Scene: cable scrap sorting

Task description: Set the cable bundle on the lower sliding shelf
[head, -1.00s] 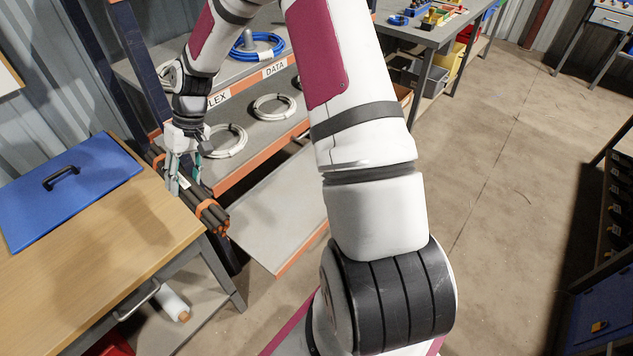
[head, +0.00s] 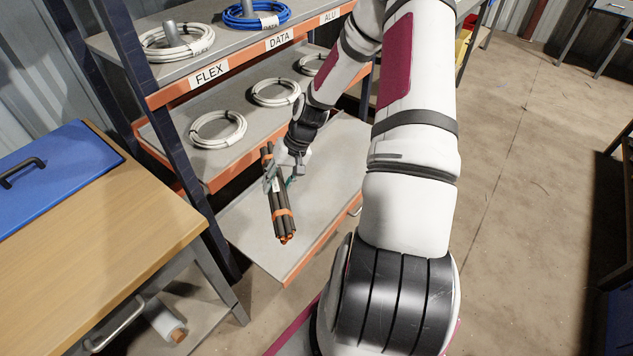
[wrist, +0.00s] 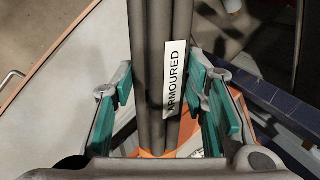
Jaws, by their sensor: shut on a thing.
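The cable bundle (head: 279,210) is a set of dark rods with orange bands. In the wrist view the bundle (wrist: 160,60) carries a white label reading ARMOURED. My gripper (head: 280,180) is shut on the bundle, with teal finger pads (wrist: 165,95) on either side of it. The lower sliding shelf (head: 325,190) is a grey board with an orange front edge, pulled out from the rack. The bundle is in front of this shelf in the head view, seemingly held above it; the exact gap cannot be told. The shelf's surface looks bare.
The middle shelf holds white cable coils (head: 217,130) close above. The top shelf, labelled FLEX, DATA and ALU, holds white and blue coils (head: 257,13). A dark blue rack post (head: 185,150) and a wooden bench (head: 110,240) with a blue lid (head: 50,180) stand left.

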